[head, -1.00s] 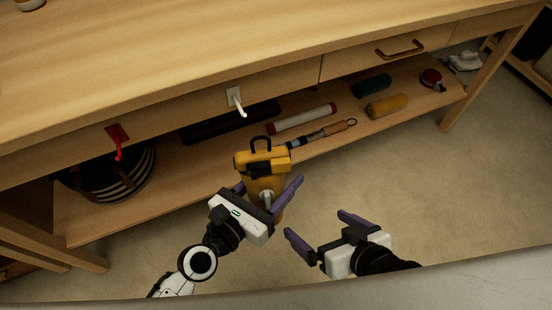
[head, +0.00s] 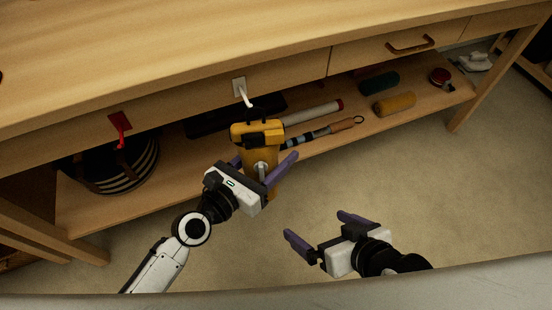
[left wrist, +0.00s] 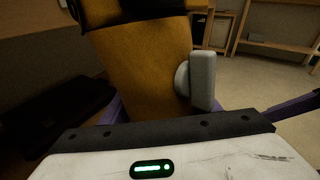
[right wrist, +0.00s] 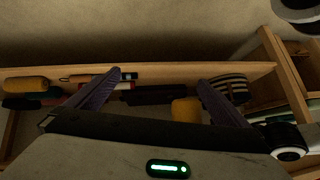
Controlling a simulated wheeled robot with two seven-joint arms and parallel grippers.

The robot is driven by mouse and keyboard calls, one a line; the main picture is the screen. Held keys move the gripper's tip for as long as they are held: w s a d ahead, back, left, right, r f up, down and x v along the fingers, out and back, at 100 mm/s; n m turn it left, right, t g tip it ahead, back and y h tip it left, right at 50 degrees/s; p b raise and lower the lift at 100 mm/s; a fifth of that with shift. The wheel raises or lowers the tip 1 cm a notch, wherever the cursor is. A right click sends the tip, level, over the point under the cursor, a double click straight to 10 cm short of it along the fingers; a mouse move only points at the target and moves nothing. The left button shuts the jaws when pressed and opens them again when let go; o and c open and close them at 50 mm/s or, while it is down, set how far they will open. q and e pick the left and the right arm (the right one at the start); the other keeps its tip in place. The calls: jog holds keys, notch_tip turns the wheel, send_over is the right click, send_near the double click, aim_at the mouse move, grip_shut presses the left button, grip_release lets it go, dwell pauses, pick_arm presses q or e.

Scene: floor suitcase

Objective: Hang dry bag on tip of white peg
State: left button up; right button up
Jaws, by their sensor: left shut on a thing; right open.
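The yellow dry bag (head: 257,134) is upright with its black strap loop at the top. My left gripper (head: 263,168) is shut on it, with purple fingers around its body; the left wrist view shows the bag's yellow side (left wrist: 140,68) close up with a grey knob on it. The white peg (head: 243,95) sticks out of a white plate on the table's front edge, just above the bag. The bag's loop is close to the peg tip; I cannot tell whether they touch. My right gripper (head: 318,226) is open and empty, lower right of the bag.
A red peg (head: 120,130) is to the left, with a striped basket (head: 125,165) below it. The lower shelf holds a yellow roll (head: 394,103), a dark green roll (head: 379,82), a red-capped tube (head: 313,112) and a wooden-handled tool (head: 340,126).

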pick_arm(q)
jog(key=shift+w+a+f+b, duration=0.25)
jog(key=shift+w+b, duration=0.2)
jog(key=shift+w, duration=0.25)
jog(key=shift+w+a+f+b, duration=0.2)
jog(key=shift+w+b, duration=0.25)
jog(key=shift+w, duration=0.25)
jog(key=shift+w+a+f+b, duration=0.25)
jog(key=shift+w+b, duration=0.2)
jog(key=shift+w, duration=0.25)
pick_arm(e)
jog(key=shift+w+a+n+g+y, duration=0.35)
jog(key=shift+w+a, duration=0.2)
jog(key=shift+a, duration=0.3)
jog(key=shift+s+f, duration=0.1)
jog(key=shift+s, duration=0.15)
pick_arm(q)
jog(key=o, duration=1.4)
pick_arm(e)
jog(key=shift+f, duration=0.1)
pick_arm(q)
jog(key=shift+f, duration=0.1)
jog(key=shift+s+a, duration=0.1)
